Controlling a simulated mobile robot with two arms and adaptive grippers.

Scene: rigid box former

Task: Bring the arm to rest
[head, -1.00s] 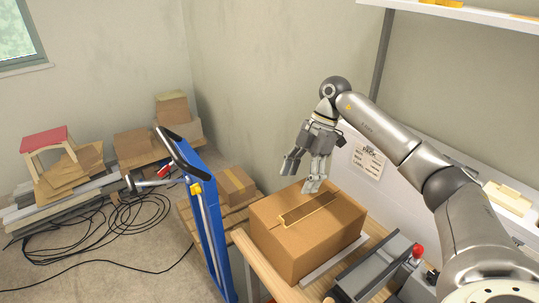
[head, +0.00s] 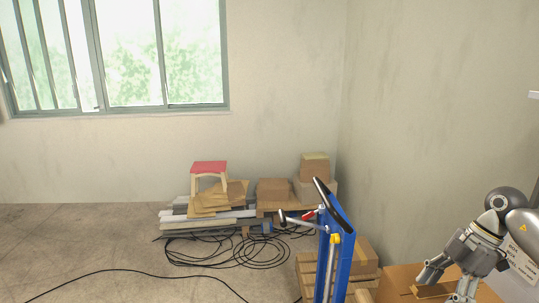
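My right gripper (head: 444,283) is at the lower right of the head view, above the closed cardboard box (head: 402,286). Its fingers are spread apart and I see nothing between them. The lower fingertips run close to the picture's bottom edge. The box shows only in part, with a tape strip or slot on its top partly behind the gripper. My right arm comes in from the right edge. My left gripper does not show.
A blue upright frame with a black handle (head: 325,198) stands left of the box. Behind it are stacked cartons (head: 272,190), a red-topped stool (head: 209,168) and planks. Black cables (head: 240,252) lie on the floor. The floor at left (head: 70,240) is mostly clear.

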